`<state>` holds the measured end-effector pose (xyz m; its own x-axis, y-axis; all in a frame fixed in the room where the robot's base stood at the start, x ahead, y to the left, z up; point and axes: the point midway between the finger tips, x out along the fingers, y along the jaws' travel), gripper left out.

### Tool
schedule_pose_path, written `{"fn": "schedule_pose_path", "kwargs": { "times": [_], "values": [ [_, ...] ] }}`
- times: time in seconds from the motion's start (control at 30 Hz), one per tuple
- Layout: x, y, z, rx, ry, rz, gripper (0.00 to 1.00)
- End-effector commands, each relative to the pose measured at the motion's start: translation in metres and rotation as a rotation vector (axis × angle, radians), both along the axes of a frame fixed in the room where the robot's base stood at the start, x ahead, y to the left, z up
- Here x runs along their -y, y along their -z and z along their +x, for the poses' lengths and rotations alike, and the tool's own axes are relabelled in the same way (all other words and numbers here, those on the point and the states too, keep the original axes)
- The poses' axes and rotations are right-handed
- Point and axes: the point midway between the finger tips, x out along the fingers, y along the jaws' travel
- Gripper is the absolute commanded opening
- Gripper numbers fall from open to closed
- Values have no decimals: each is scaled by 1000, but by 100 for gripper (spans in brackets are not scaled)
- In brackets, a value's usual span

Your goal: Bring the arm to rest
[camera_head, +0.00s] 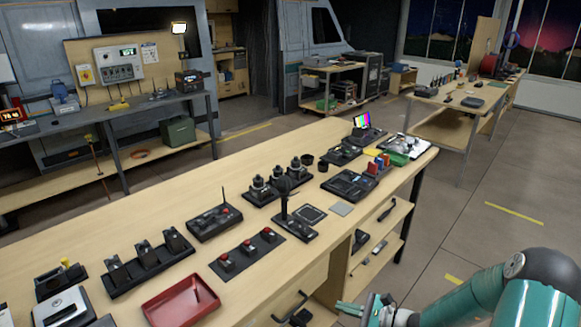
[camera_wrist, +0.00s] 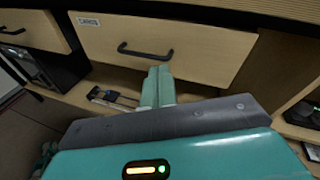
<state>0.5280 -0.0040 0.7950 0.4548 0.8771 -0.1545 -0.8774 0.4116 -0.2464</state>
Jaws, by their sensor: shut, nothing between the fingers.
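My gripper (camera_head: 362,308) shows at the bottom of the head view, in front of the wooden workbench (camera_head: 215,180) and lower than its top. My teal arm reaches in from the bottom right. In the wrist view my gripper's two pale green fingers (camera_wrist: 158,84) lie side by side, shut, with nothing between them. They point toward a drawer front (camera_wrist: 190,45) with a black handle and a small label; the drawer looks closed. In the wrist view the fingertips appear just below the handle; whether they touch anything I cannot tell.
The bench top holds a red tray (camera_head: 181,303), a joystick (camera_head: 285,200), several control panels and a small colour screen (camera_head: 362,121). Open shelves (camera_head: 378,240) are under its right end. A side bench (camera_head: 100,115) stands at left. The floor (camera_head: 490,200) at right is clear.

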Motion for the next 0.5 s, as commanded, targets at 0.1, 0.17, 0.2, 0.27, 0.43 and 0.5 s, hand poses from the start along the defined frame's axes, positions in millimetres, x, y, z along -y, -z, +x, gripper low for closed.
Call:
{"fn": "schedule_pose_path", "kwargs": {
  "times": [0.1, 0.17, 0.2, 0.27, 0.43, 0.5],
  "values": [
    [-15, -31, -14, 59, -142, -138, 0],
    [-21, -44, -22, 87, -209, -205, 0],
    [-24, -53, -27, 107, -253, -249, 0],
    [-29, -66, -36, 136, -318, -316, 0],
    [-39, -101, -62, 220, -490, -508, 0],
    [-42, -115, -73, 258, -555, -588, 0]
  ]
}}
